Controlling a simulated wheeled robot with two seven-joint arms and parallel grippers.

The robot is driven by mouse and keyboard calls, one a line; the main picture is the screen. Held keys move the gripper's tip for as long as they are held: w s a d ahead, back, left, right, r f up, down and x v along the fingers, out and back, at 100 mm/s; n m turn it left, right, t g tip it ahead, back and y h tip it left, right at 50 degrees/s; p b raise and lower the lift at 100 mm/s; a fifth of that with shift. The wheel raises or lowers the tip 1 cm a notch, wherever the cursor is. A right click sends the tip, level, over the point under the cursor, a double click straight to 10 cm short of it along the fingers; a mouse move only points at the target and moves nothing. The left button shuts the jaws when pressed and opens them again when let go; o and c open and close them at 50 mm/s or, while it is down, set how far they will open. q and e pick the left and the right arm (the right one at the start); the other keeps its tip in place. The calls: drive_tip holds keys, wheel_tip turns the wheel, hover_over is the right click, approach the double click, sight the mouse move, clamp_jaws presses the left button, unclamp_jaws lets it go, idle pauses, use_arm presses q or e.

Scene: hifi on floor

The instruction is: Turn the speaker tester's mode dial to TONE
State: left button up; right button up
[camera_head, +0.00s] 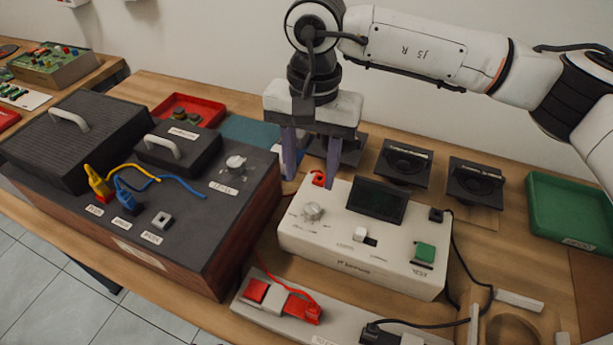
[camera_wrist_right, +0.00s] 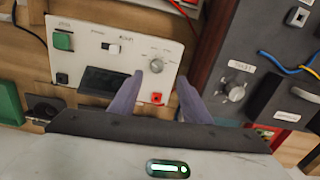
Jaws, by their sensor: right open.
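The speaker tester (camera_head: 350,257) is a cream box on the workbench with a dark display (camera_head: 377,200). Its round silver mode dial (camera_head: 313,212) sits on the left of the top panel. In the right wrist view the dial (camera_wrist_right: 157,66) shows just past the fingertips, roughly between them; its marks are too small to read. My right gripper (camera_head: 310,182) points down, open and empty, above the tester's back left corner. It appears above the dial and not touching it. In the right wrist view both grey fingers (camera_wrist_right: 159,76) are spread. My left gripper is not in view.
A dark amplifier box (camera_head: 190,215) with its own knob (camera_head: 236,163) and yellow and blue plugs stands close on the left. A red socket (camera_head: 319,179) is behind the dial. Black speakers (camera_head: 403,163) and a green tray (camera_head: 570,210) lie behind and right. Cables run in front.

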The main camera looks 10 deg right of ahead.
sight(313, 207)
drive_tip(key=f, duration=0.3)
drive_tip(key=f+p, duration=0.1)
drive_tip(key=f, duration=0.5)
drive_tip(key=shift+d, duration=0.3)
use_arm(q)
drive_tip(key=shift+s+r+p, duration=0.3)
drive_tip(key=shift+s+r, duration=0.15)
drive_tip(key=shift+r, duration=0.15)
use_arm(e)
drive_tip(key=shift+w+f, duration=0.1)
drive_tip(key=shift+f, duration=0.3)
drive_tip(key=shift+c, duration=0.4)
drive_tip(key=c, duration=1)
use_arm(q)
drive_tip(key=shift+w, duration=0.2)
use_arm(e)
drive_tip(key=shift+o, duration=0.2)
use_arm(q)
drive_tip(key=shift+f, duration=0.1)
